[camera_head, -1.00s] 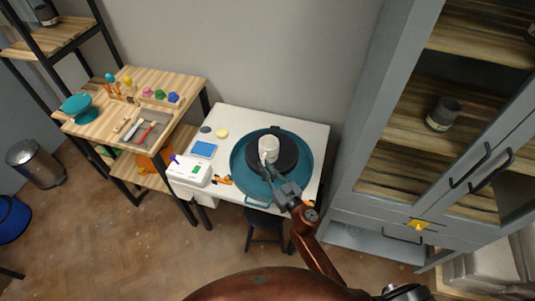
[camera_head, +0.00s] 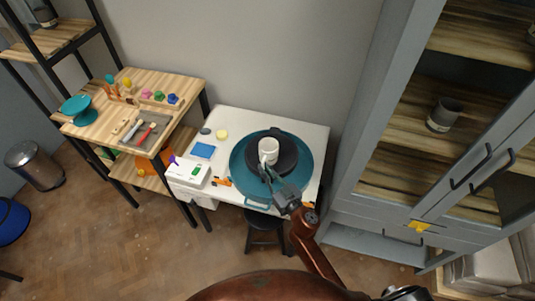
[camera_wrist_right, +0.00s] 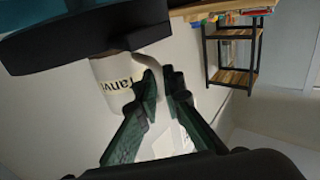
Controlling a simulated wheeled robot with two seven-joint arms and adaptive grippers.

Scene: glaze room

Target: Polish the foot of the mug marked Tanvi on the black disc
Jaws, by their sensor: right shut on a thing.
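The white mug (camera_head: 268,146) is at the black disc (camera_head: 288,162), inside the teal basin (camera_head: 306,172). In the right wrist view the mug (camera_wrist_right: 117,72) carries a label reading "Tanv", its end cut off by the curve. The dark disc (camera_wrist_right: 60,47) overlaps one end of the mug there. I cannot tell whether they touch. My right gripper (camera_head: 266,166) reaches in from the front. My left gripper is not in view.
The white table also holds a blue pad (camera_head: 202,150), a yellow round piece (camera_head: 222,134) and a white device (camera_head: 188,172). A wooden tool table (camera_head: 150,88) stands left. A grey cabinet (camera_head: 372,150) stands close at right. A black stool (camera_head: 264,221) is in front.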

